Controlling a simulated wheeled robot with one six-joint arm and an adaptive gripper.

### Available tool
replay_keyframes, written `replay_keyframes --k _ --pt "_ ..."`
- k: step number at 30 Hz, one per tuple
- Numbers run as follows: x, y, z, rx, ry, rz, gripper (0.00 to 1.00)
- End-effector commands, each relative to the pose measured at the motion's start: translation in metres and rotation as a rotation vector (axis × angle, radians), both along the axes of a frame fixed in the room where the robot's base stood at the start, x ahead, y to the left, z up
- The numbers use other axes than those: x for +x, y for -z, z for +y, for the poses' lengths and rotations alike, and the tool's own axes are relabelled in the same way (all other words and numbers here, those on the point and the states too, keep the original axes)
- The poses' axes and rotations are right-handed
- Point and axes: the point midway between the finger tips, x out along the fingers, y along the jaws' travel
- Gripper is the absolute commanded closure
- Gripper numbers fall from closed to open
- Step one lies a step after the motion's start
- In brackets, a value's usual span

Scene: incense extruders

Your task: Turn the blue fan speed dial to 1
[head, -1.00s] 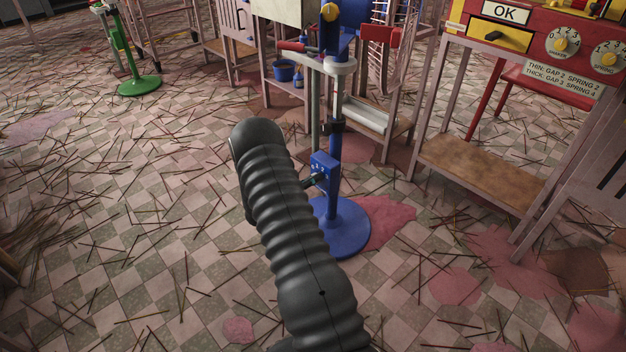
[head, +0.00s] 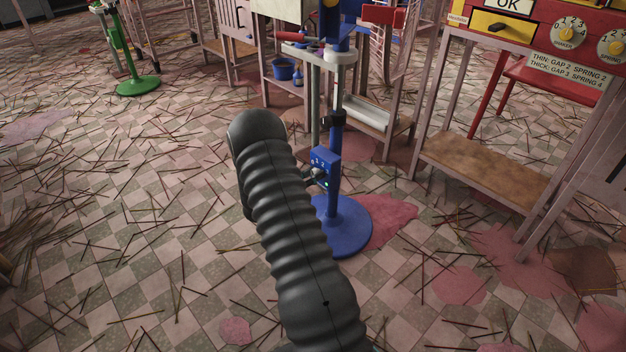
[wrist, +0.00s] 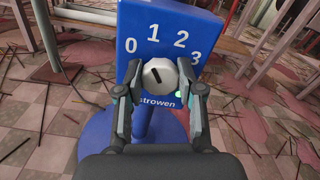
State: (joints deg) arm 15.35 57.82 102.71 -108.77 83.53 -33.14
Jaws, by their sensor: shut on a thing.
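The blue fan speed box (head: 326,158) sits on a blue pole above a round blue base (head: 350,225). In the wrist view its blue face (wrist: 140,20) shows the numbers 0, 1, 2 and 3 in an arc. The round whitish dial (wrist: 160,75) lies below them, its dark mark pointing up and left, between 0 and 1. My gripper (wrist: 160,88) is shut on the dial, one finger on each side. In the head view my dark ribbed arm hides part of the gripper (head: 314,174). A small green light (wrist: 178,94) glows at the dial's lower right.
A red and yellow machine (head: 545,30) with more dials stands at the right on a metal frame with a wooden shelf (head: 480,170). A green stand (head: 137,85) is at the back left. Thin sticks and pink patches litter the checkered floor.

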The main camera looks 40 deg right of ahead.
Motion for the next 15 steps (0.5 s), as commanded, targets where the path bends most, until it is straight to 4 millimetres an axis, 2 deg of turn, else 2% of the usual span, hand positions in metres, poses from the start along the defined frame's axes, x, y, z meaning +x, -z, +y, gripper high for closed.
replay_keyframes --k 6,15 --pt "-0.0002 0.0023 -0.0001 0.01 -0.001 -0.127 0.98" --pt "-0.0005 0.0006 -0.0001 0.018 -0.001 -0.212 0.98"
